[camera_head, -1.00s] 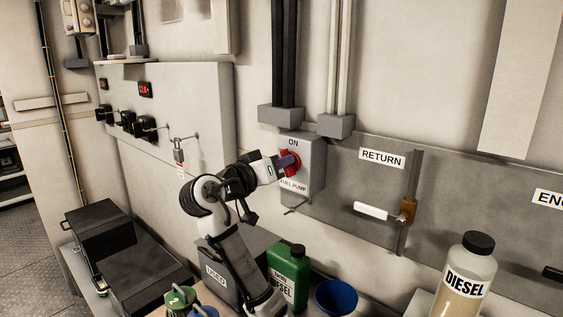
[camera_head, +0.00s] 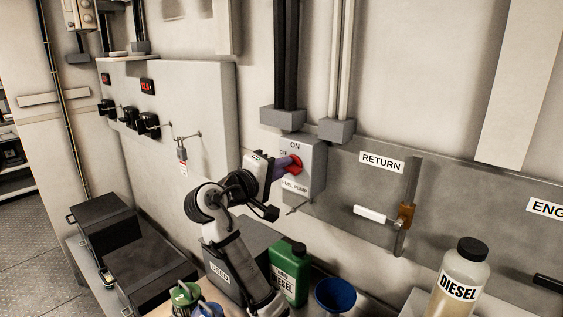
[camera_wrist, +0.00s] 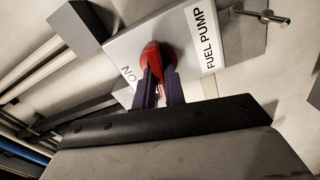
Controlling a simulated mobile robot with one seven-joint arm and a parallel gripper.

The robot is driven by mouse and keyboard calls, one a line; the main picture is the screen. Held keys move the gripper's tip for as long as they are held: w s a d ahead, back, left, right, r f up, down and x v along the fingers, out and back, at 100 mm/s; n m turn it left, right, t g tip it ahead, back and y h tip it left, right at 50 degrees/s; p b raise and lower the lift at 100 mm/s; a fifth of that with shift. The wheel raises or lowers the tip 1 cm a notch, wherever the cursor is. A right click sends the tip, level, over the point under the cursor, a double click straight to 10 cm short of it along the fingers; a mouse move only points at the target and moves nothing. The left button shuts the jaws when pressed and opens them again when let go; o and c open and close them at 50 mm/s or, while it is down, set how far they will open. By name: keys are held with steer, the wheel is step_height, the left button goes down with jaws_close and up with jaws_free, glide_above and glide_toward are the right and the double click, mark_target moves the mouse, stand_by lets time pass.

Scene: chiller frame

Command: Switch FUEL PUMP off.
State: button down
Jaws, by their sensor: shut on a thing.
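The FUEL PUMP switch box (camera_head: 317,172) is a grey box on the wall, marked ON at the top and FUEL PUMP at the bottom. Its red rotary knob (camera_head: 297,165) sits on the front face. In the wrist view the red knob (camera_wrist: 152,62) lies between the two dark purple fingers of my gripper (camera_wrist: 160,85), which are shut on it. In the head view my gripper (camera_head: 284,164) reaches the knob from the left and hides part of it and of the face. The knob's exact angle is hard to tell.
Below stand a green diesel jug (camera_head: 290,275), a blue funnel (camera_head: 335,296) and a grey box (camera_head: 240,262). A clear DIESEL bottle (camera_head: 460,282) is at right. A RETURN valve with a white handle (camera_head: 376,214) is right of the switch box. A padlock (camera_head: 182,154) hangs at left.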

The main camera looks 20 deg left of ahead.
steer(key=shift+a+n+p, duration=0.1)
steer(key=shift+n+p, duration=0.4)
steer(key=shift+n, duration=0.7)
steer(key=shift+f, duration=0.1)
steer(key=c, duration=1.5)
jaws_free()
steer(key=shift+o, duration=0.2)
steer(key=b+v, duration=0.4)
steer(key=v, duration=0.9)
steer(key=shift+s+b, duration=0.3)
steer(key=shift+s, duration=0.1)
steer(key=shift+s+a, duration=0.1)
